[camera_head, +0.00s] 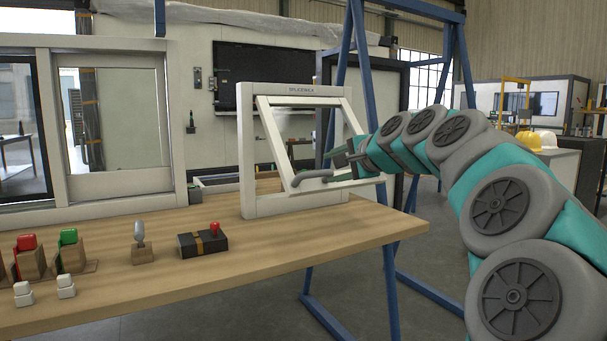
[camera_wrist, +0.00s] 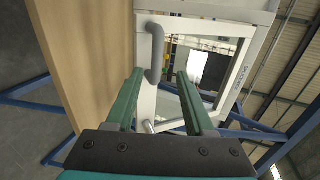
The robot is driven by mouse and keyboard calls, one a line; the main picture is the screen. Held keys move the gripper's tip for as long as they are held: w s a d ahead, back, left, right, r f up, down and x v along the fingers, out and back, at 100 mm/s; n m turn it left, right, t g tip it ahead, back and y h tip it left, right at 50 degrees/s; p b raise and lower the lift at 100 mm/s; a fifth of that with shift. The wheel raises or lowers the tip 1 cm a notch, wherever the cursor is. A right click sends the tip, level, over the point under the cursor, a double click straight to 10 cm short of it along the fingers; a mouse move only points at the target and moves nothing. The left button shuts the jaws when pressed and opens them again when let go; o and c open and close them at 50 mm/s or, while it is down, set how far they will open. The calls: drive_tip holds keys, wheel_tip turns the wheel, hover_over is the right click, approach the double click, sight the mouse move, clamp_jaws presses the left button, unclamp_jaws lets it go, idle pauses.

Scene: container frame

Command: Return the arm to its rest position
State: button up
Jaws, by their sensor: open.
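My arm reaches in from the right in the head view, and my gripper (camera_head: 335,165) is at the white window frame (camera_head: 248,150) near the table's right end. The hinged sash (camera_head: 280,145) of this frame is tilted open toward me, with a grey handle (camera_head: 312,178) at its lower edge. In the wrist view my gripper (camera_wrist: 157,95) has its two green fingers spread apart. The grey handle (camera_wrist: 154,52) shows beyond the fingers, near the left one. Nothing is seen held. I cannot tell whether a finger touches the sash.
The wooden table (camera_head: 330,240) carries a black box with a red joystick (camera_head: 203,241), a small silver switch (camera_head: 140,240), and red (camera_head: 28,250) and green (camera_head: 68,245) blocks. A large sliding window (camera_head: 115,120) stands left. Blue posts (camera_head: 390,290) stand behind the table's right end.

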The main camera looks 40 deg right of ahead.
drive_tip(key=w+a+f+n+g+y, duration=0.1)
drive_tip(key=w+a+f+n+y, duration=0.15)
drive_tip(key=a+f, duration=0.45)
drive_tip(key=w+a+f+n+g+y, duration=0.2)
drive_tip(key=a+n, duration=0.2)
drive_tip(key=a, duration=0.7)
drive_tip(key=s+a+f+n+g+y, duration=0.1)
drive_tip(key=s+a+f+n+g, duration=0.1)
drive_tip(key=a+f, duration=0.4)
drive_tip(key=s+a+f+n+g, duration=0.2)
drive_tip(key=a+f+n, duration=0.15)
drive_tip(key=a, duration=0.35)
drive_tip(key=s+a+f+n+g, duration=0.4)
drive_tip(key=s+a+f, duration=0.55)
drive_tip(key=f, duration=0.25)
drive_tip(key=s+f+n+g+h, duration=0.1)
drive_tip(key=s+f, duration=0.3)
drive_tip(key=s, duration=0.4)
drive_tip(key=s+f+n+g+h, duration=0.1)
drive_tip(key=s+f+n+g, duration=0.2)
drive_tip(key=s, duration=0.5)
drive_tip(key=shift+s+d+f+n+g, duration=0.25)
drive_tip(key=shift+s+f+n+g, duration=0.05)
drive_tip(key=shift+f, duration=0.55)
